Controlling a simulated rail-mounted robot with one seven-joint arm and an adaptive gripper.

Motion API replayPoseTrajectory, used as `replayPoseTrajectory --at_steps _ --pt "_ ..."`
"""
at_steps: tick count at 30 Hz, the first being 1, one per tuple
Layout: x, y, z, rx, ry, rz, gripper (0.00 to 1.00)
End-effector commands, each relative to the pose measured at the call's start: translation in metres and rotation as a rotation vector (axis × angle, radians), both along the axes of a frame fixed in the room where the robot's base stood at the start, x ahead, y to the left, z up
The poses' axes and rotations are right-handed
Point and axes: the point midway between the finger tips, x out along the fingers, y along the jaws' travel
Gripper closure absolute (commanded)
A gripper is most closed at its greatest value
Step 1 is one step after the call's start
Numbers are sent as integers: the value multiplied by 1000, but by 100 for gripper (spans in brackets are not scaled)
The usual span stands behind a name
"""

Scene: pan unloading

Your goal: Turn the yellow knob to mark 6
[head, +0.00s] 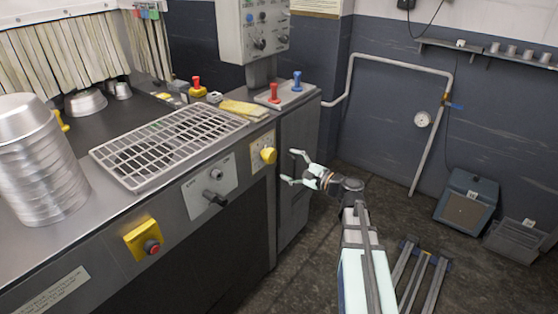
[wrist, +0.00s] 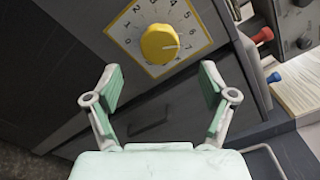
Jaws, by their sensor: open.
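The yellow knob (head: 268,155) sits on a pale dial plate on the machine's front, near its right end. In the wrist view the round yellow knob (wrist: 160,44) is ahead of my gripper, with a pointer line toward its right side.
A black handle (head: 215,197) and a red button on a yellow box (head: 145,241) are left of the knob. A grey rack (head: 170,145) and stacked metal pans (head: 37,160) stand on top. The floor to the right is partly clear, with a blue box (head: 466,200) by the wall.

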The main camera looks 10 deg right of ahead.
Motion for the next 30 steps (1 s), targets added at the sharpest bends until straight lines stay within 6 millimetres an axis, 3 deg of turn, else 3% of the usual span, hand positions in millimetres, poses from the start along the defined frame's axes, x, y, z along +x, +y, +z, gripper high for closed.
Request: replayPoseTrajectory --at_steps 7,25,30 --pt "-20 -16 0 0 0 0 18" --pt "-21 -17 0 -26 -19 4 18" --pt "-31 -12 -31 -239 -20 47 18"
